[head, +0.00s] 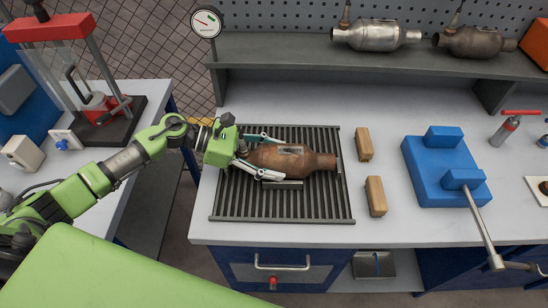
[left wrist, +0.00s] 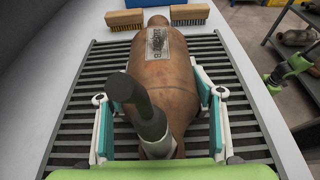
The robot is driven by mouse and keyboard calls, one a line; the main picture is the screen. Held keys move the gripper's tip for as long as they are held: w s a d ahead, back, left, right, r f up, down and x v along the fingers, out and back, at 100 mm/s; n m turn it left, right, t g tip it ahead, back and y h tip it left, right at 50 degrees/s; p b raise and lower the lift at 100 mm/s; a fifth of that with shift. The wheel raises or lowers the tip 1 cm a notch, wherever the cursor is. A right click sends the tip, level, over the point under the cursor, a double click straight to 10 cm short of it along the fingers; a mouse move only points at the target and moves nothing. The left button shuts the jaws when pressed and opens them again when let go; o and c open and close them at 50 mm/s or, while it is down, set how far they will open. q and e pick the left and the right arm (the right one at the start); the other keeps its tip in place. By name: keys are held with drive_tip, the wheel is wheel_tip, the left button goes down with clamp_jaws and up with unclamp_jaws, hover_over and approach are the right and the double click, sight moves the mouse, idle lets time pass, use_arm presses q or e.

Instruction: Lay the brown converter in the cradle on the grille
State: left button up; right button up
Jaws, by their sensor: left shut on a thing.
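The brown converter (head: 290,158) lies lengthwise over the grille (head: 330,205), with a pale label on top. In the left wrist view the converter (left wrist: 165,75) points away from me, and a dark stub (left wrist: 145,115) stands in front of its near end. My left gripper (head: 262,157) is shut on the converter at its left end, one finger along each side. Its fingers also show in the left wrist view (left wrist: 160,115). A short grey bar (head: 282,184) shows beside the converter's near side, perhaps part of the cradle; the rest is hidden. I cannot tell whether the converter touches it.
Two wooden brushes (head: 363,144) (head: 376,196) lie right of the grille. A blue clamp block (head: 440,175) with a metal lever stands farther right. A small green part (left wrist: 285,68), likely my right arm, shows at right.

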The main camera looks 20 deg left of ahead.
sight(240, 149)
use_arm(q)
drive_tip(key=o, duration=2.1)
drive_tip(key=shift+s+f, duration=0.1)
drive_tip(key=shift+f, duration=0.1)
drive_tip(key=shift+r+p, duration=0.3)
drive_tip(key=shift+p, duration=0.1)
drive_tip(key=shift+a+f, duration=0.1)
drive_tip(key=shift+a, duration=0.3)
drive_tip(key=b+v, duration=0.4)
drive_tip(key=v, duration=0.6)
drive_tip(key=shift+s+a+r, duration=0.2)
drive_tip(key=shift+a+r, duration=0.3)
